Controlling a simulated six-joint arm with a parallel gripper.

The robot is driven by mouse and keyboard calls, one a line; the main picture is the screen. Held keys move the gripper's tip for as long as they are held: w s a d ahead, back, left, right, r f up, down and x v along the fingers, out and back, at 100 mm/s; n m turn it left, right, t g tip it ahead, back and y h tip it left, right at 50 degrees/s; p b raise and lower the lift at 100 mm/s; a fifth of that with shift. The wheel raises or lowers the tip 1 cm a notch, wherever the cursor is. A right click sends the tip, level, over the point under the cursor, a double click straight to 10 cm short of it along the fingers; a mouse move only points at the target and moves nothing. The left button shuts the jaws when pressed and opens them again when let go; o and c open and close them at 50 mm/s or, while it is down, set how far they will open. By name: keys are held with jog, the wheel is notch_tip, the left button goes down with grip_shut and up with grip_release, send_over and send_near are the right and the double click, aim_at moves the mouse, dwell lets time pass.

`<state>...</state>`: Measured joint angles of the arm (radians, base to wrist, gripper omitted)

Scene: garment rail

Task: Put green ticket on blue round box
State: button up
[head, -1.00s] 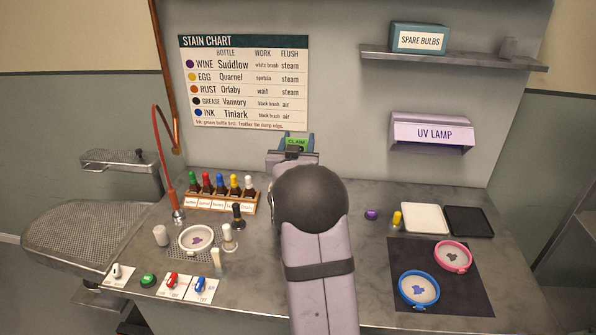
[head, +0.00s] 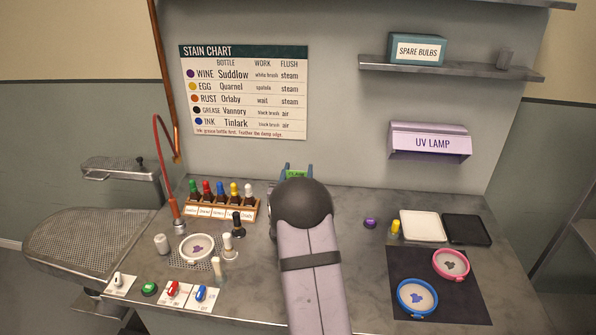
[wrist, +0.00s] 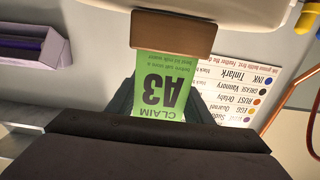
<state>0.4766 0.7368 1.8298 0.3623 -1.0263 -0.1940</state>
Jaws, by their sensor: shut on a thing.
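The green ticket (wrist: 162,85), marked CLAIM A3, shows upside down in the wrist view. My gripper (wrist: 160,108) is shut on its CLAIM end. A brown block (wrist: 172,32) covers the ticket's other end; I cannot tell if they are joined. In the head view only the ticket's top strip (head: 296,174) shows, between the blue-grey fingers, behind my dark wrist joint. The blue round box (head: 417,297) is a blue-rimmed round dish with a pale inside and a blue stain. It lies on the dark mat at the front right, well apart from my gripper.
A pink-rimmed round dish (head: 451,264) lies behind and right of the blue one on the dark mat (head: 465,302). A bottle rack (head: 222,208) stands left.

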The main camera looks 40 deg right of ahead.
jog(key=shift+f, duration=0.15)
jog(key=o, duration=1.3)
jog(key=shift+r, duration=0.2)
jog(key=shift+s+a+f, duration=0.1)
jog(key=shift+s+a, duration=0.1)
jog(key=shift+a, duration=0.05)
jog(key=b+v, duration=0.3)
jog(key=v, duration=0.8)
jog(key=shift+s+a+b, duration=0.1)
jog(key=shift+s+b, duration=0.05)
jog(key=shift+b, duration=0.25)
